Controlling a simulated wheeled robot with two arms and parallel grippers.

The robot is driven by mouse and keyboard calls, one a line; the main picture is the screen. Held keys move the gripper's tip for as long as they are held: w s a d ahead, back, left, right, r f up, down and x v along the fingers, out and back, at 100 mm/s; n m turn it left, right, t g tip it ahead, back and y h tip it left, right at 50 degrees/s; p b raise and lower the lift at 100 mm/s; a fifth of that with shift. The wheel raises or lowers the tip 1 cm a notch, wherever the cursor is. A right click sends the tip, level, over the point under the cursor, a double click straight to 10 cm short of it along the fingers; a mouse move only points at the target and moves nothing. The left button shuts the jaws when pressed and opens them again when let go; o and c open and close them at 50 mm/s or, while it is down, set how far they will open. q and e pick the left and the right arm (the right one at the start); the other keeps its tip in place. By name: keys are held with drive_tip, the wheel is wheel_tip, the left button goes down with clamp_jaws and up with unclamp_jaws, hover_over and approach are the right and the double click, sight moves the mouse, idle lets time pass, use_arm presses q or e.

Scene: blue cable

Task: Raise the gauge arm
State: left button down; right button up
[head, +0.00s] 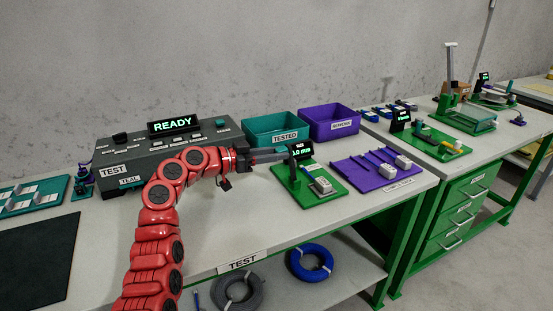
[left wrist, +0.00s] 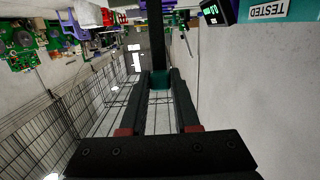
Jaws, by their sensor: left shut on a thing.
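The gauge stands on a green base (head: 322,187) on the bench, with an upright post and a small black display (head: 301,150) reading what looks like 3.0 mm. My left gripper (head: 284,154) reaches it from the left, at about the display's height. In the left wrist view, its two dark fingers (left wrist: 160,78) are shut on a small teal piece (left wrist: 160,83), seemingly the gauge arm's grip. The display (left wrist: 217,11) shows at the top of that view. The rest of the gauge arm is mostly hidden by my gripper. A grey block (head: 323,186) sits on the green base. My right gripper is not in view.
A dark test unit (head: 115,172) with a READY display stands behind my left arm. A teal TESTED bin (head: 276,130) and a purple bin (head: 330,123) stand behind the gauge. A purple tray (head: 375,172) lies to its right. Cable coils (head: 311,262) lie on the lower shelf.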

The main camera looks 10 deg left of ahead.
use_arm(q)
drive_tip(key=shift+f, duration=0.3)
drive_tip(key=c, duration=0.6)
unclamp_jaws()
drive_tip(key=shift+c, duration=0.2)
drive_tip(key=shift+r, duration=0.15)
drive_tip(key=p+v, duration=0.1)
drive_tip(key=v, duration=1.6)
drive_tip(key=shift+a, duration=0.2)
drive_tip(key=shift+r, duration=0.1)
